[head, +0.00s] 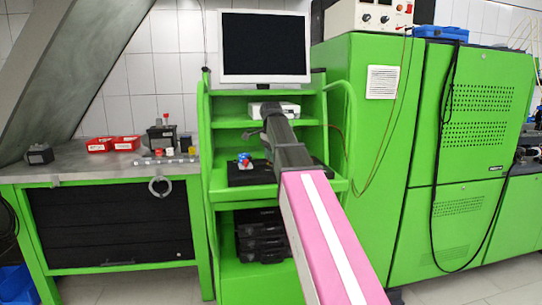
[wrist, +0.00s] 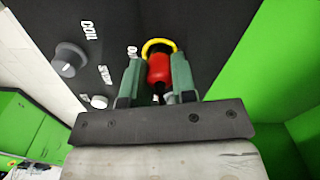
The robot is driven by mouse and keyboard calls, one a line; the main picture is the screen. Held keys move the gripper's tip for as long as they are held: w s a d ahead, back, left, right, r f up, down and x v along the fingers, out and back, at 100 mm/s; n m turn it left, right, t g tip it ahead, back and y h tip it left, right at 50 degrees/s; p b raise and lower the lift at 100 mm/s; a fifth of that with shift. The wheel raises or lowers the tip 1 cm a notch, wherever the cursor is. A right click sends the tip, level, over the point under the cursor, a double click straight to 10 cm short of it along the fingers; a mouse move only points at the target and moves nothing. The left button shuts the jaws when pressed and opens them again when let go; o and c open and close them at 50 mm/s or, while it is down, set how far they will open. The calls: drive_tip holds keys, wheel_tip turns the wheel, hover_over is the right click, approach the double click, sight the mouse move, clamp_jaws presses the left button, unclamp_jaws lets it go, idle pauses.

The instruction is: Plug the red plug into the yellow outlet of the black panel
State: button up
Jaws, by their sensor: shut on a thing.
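In the wrist view, my gripper (wrist: 157,62) has its two green fingers closed on either side of the red plug (wrist: 159,70). The plug's far end overlaps the yellow ring of the yellow outlet (wrist: 157,42) on the black panel (wrist: 205,20). The ring's far side shows beyond the plug; the plug hides its near side and the hole. I cannot tell how deep the plug sits, or whether it is inside. In the head view, I cannot make out the plug or the outlet.
On the panel, left of the outlet in the wrist view, are a grey knob (wrist: 68,60) and a small white knob (wrist: 99,102). In the head view, a monitor (head: 264,47) tops the green cart (head: 203,150), beside a tall green cabinet (head: 365,130). A workbench (head: 60,172) stands left.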

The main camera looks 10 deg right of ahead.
drive_tip(key=shift+f, duration=0.5)
drive_tip(key=o, duration=1.3)
drive_tip(key=shift+c, duration=0.2)
drive_tip(key=shift+r, duration=0.1)
drive_tip(key=shift+r, duration=3.9)
